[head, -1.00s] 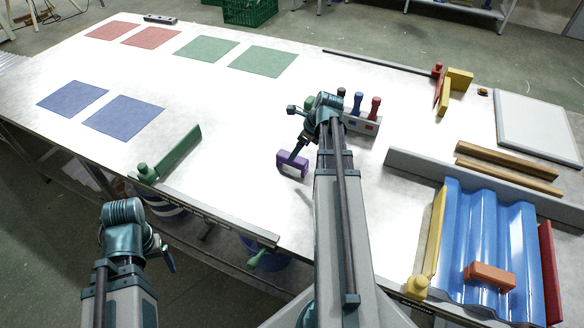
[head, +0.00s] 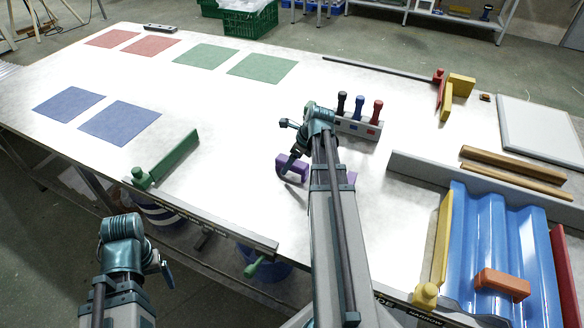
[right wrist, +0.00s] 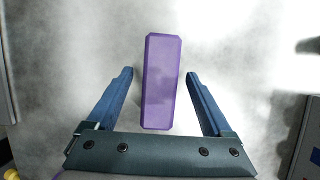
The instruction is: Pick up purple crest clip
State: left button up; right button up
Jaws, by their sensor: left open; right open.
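The purple crest clip (head: 281,166) stands near the middle of the white table in the head view, partly hidden behind my right arm. In the right wrist view the clip (right wrist: 161,85) is a long purple block, lying lengthwise between the two blue fingers of my right gripper (right wrist: 160,74). A gap shows on each side of it, so the right gripper is open around it without visible contact. In the head view the right gripper (head: 290,166) is at the clip's left part. My left gripper (head: 163,266) is open and empty at the lower left, off the table's front edge.
A rack (head: 357,126) with several coloured-handled tools stands just behind the clip. A green bar (head: 168,160) lies to the left.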

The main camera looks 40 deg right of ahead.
jog(key=shift+f+b, duration=0.25)
jog(key=shift+b, duration=0.05)
dwell(0.5)
grip_shut()
dwell(0.3)
